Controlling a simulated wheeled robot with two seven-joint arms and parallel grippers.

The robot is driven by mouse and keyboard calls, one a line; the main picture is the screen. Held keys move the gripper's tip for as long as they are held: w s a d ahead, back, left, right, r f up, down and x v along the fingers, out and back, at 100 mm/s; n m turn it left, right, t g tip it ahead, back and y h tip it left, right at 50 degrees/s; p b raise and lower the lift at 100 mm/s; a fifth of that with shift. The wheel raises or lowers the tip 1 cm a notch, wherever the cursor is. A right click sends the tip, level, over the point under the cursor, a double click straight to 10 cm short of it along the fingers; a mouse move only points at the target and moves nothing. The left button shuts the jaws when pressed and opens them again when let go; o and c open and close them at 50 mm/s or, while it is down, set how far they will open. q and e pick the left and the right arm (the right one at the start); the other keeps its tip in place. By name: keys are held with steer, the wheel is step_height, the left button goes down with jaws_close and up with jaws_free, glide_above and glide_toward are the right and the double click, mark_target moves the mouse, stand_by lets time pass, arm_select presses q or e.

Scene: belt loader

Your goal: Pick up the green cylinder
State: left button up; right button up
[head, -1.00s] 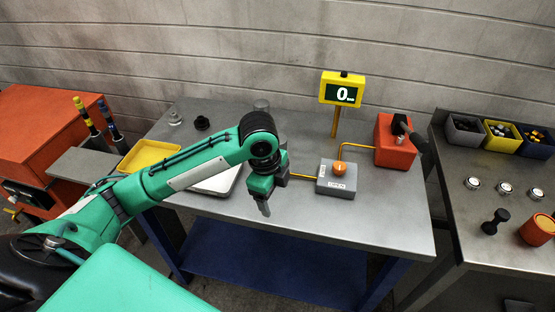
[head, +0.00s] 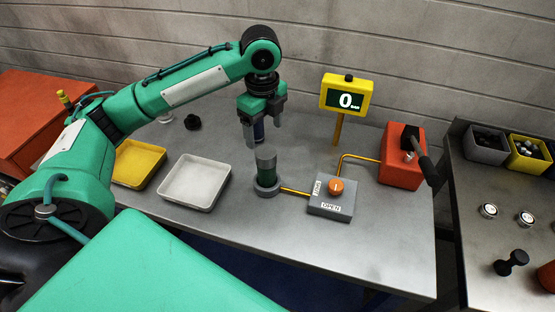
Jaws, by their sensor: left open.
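My left gripper (head: 262,138) is open, fingers pointing down, above and slightly behind the green cylinder in the picture. My right gripper is not in view.
A white tray (head: 164,190) and a yellow tray (head: 123,179) lie to the left. A grey valve box (head: 323,207) with an orange knob, a yellow display (head: 327,96) reading 0 and a red box (head: 392,172) stand to the right. The front right of the table (head: 365,255) is clear.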

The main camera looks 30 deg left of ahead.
mark_target(265, 151)
arm_select(q)
steer(key=shift+w+f, duration=0.2)
steer(key=shift+f, duration=0.1)
steer(key=f, duration=0.4)
steer(key=f+p, duration=0.1)
steer(key=f, duration=0.2)
steer(key=shift+s, duration=0.3)
steer(key=shift+w+f, duration=0.1)
steer(key=shift+f, duration=0.2)
step_height(265, 151, down, 2)
steer(key=shift+d+f+p, duration=0.1)
steer(key=shift+f+p, duration=0.1)
steer(key=shift+p, duration=0.6)
step_height(265, 151, down, 2)
steer(key=shift+f, duration=0.5)
steer(key=shift+c, duration=0.8)
steer(key=shift+r, duration=0.1)
steer(key=c, duration=1.4)
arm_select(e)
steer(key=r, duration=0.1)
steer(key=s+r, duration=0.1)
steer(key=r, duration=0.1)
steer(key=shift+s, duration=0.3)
